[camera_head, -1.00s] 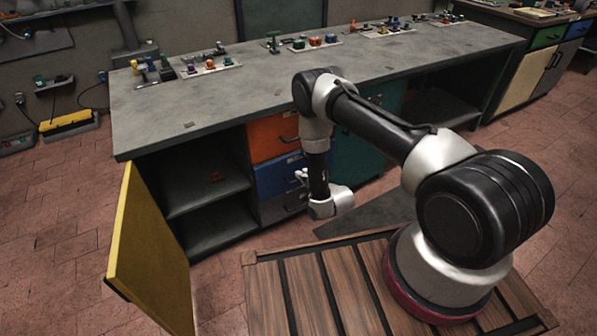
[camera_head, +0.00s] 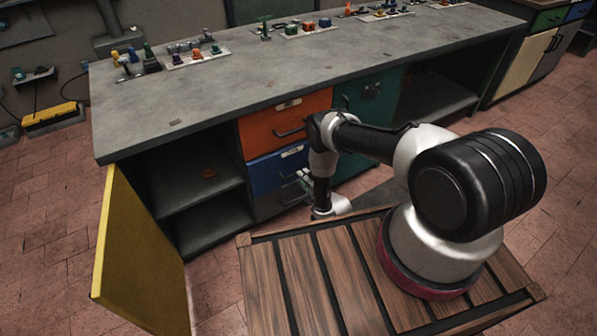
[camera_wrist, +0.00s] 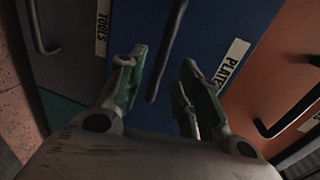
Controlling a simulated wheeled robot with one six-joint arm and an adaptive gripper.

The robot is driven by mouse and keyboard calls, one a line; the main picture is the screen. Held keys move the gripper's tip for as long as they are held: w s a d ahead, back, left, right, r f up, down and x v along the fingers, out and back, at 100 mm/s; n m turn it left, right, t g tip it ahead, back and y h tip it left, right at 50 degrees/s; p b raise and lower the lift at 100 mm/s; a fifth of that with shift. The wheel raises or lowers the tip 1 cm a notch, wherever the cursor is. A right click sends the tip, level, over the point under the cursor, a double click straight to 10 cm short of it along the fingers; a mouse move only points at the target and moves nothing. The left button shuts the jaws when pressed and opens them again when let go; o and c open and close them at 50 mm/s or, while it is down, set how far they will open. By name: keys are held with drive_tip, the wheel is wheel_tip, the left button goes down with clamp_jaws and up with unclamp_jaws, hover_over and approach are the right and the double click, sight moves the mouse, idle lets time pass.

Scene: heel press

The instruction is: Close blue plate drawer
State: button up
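The blue drawer (camera_head: 272,173) with a white label is in the middle of the drawer stack under the bench in the head view. In the wrist view the blue front (camera_wrist: 215,35) fills the middle, with a partly visible label reading "PLAT" and a dark bar handle (camera_wrist: 166,55). My gripper (camera_wrist: 162,82) is open, its green-padded fingers apart on either side of the handle's near end. I cannot tell whether they touch it. In the head view my gripper (camera_head: 304,181) is at the drawer's right side. How far the drawer stands out is hard to tell.
The orange drawer (camera_head: 287,116) is above and a grey drawer (camera_head: 278,201), labelled "TOOLS" in the wrist view, below. A yellow door (camera_head: 140,255) stands open at the left, beside open shelves (camera_head: 195,180). A teal door (camera_head: 365,105) is to the right.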

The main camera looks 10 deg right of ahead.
drive_tip(key=x, duration=0.5)
clamp_jaws()
